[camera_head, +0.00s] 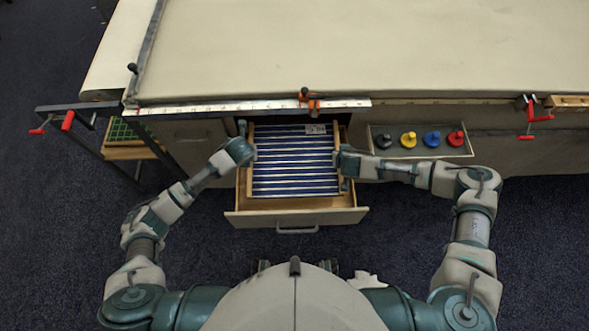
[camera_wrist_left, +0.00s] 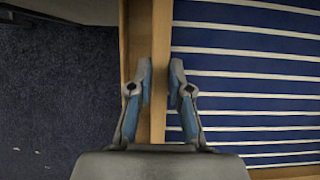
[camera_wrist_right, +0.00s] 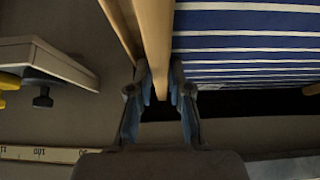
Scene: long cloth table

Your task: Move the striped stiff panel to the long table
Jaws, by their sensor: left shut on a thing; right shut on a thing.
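The striped stiff panel (camera_head: 294,165), dark blue with white stripes and wooden strips along its left and right sides, is over the open drawer (camera_head: 295,217) below the long table (camera_head: 340,50). Whether it rests on the drawer bottom or is slightly raised, I cannot tell. My left gripper (camera_head: 247,150) is shut on the panel's left wooden strip; its fingers (camera_wrist_left: 160,80) straddle that strip in the left wrist view. My right gripper (camera_head: 341,163) is shut on the right wooden strip, which shows between its fingers (camera_wrist_right: 163,85) in the right wrist view.
A shallow tray (camera_head: 460,152) with black, yellow, blue and red knobbed pieces hangs right of the drawer. A ruler strip (camera_head: 245,107) and an orange clamp (camera_head: 309,102) line the table's front edge. A red-handled clamp (camera_head: 530,117) is further right. The tabletop is mostly bare.

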